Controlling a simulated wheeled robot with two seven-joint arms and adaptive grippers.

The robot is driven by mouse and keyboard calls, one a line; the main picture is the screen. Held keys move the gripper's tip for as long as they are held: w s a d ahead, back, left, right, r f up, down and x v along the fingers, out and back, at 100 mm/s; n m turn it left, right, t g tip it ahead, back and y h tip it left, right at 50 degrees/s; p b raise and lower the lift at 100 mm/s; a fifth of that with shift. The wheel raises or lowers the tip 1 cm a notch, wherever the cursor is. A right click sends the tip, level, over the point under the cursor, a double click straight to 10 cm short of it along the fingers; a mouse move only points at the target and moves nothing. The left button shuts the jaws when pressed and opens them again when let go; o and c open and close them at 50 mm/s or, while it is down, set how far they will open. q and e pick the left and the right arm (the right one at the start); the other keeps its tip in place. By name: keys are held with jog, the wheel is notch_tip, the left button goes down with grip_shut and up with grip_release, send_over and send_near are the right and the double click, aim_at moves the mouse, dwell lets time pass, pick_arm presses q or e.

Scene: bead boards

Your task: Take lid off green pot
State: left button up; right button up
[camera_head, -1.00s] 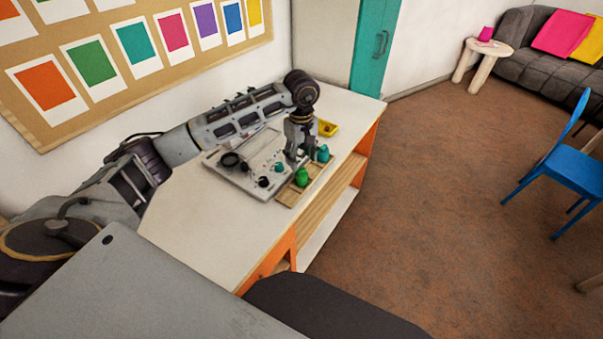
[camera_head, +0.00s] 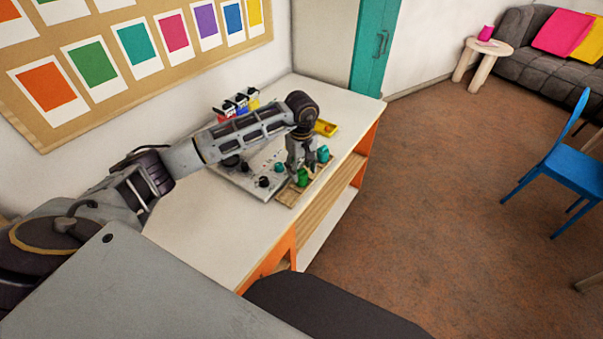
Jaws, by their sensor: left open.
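The green pot (camera_head: 303,179) stands on a small wooden tray (camera_head: 286,198) near the front edge of the white table. My left gripper (camera_head: 302,171) points down right over the green pot, its fingers open at the pot's top. The gripper partly hides the pot, so I cannot make out the lid or tell whether the fingers touch it. A teal pot (camera_head: 323,153) stands just behind, to the right of the gripper. My right gripper is not in view.
A grey board (camera_head: 244,184) with dark and teal round pieces lies left of the wooden tray. A yellow tray (camera_head: 328,128) lies behind the gripper. Red, blue and yellow containers stand by the wall. The table's (camera_head: 207,222) near left part is clear.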

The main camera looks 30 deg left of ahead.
aim_at(301, 170)
pick_arm(q)
jog(key=shift+c, duration=0.3)
jog(key=c, duration=0.8)
jog(key=shift+r, duration=0.2)
notch_tip(301, 170, up, 8)
jog(key=shift+r, duration=0.85)
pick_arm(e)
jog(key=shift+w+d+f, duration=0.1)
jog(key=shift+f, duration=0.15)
